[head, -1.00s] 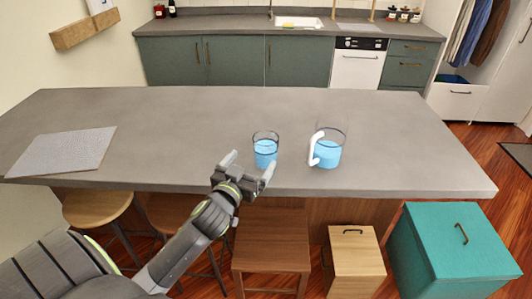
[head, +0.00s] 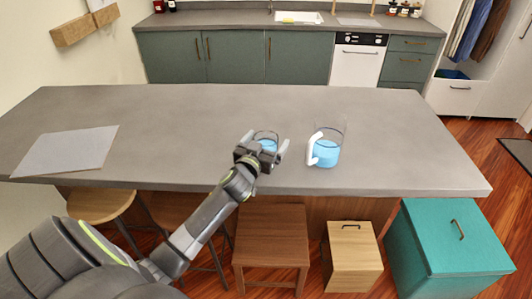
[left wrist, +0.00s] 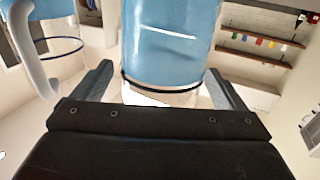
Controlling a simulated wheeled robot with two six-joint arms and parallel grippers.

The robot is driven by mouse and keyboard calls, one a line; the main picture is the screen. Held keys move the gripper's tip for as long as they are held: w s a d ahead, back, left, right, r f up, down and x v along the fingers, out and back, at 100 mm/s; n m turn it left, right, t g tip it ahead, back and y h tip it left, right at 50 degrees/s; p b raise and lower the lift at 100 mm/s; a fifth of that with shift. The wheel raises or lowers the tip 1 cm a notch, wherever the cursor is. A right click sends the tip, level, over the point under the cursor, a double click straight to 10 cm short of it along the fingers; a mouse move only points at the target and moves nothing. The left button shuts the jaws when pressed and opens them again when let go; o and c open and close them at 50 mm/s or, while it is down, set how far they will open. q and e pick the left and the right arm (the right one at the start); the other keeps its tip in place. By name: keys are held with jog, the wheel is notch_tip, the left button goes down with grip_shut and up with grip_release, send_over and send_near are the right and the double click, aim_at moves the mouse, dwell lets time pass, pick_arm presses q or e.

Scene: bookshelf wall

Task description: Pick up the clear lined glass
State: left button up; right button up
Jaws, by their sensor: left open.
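The clear lined glass (head: 268,144) stands on the grey counter near its front edge, with a dark rim line and blue liquid inside. My left gripper (head: 265,140) is open around it, one finger on each side, and hides its lower part in the head view. In the left wrist view the glass (left wrist: 168,45) fills the space between the two open fingers, its dark line crossing near the palm. I see small gaps beside it, and the fingers do not look closed on it. My right gripper is not in view.
A clear jug (head: 328,152) with a white handle and blue liquid stands close by on the right. A grey mat (head: 66,151) lies at the left of the counter (head: 400,145). Stools and a teal box (head: 453,240) stand in front; the counter's back is clear.

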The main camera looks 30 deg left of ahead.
pick_arm(q)
jog(key=shift+w, duration=0.1)
jog(key=c, duration=1.7)
